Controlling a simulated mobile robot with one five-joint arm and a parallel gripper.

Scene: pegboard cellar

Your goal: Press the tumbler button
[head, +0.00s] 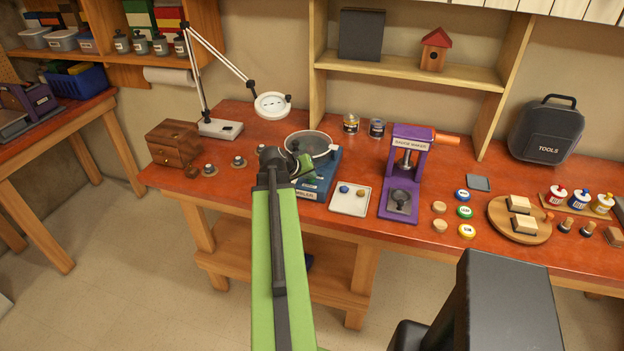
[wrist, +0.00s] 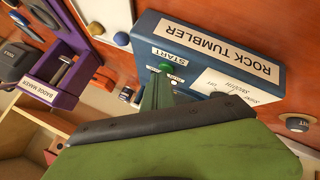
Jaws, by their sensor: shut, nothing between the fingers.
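The rock tumbler is a blue box (head: 322,178) with a round grey-lidded drum (head: 312,144), on the red-brown bench. In the wrist view its blue body (wrist: 190,25) carries a ROCK TUMBLER label (wrist: 215,47). Its small green button (wrist: 165,67) sits beside the word START. My gripper (head: 290,168) is shut and empty, over the tumbler's near left side, hiding part of its front. In the wrist view my green fingertip (wrist: 158,80) points at the button, just below it. I cannot tell whether they touch.
A wooden drawer box (head: 173,142) and a magnifier lamp (head: 272,105) stand left and behind. A round wooden board (head: 500,231) with blocks lies farther right.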

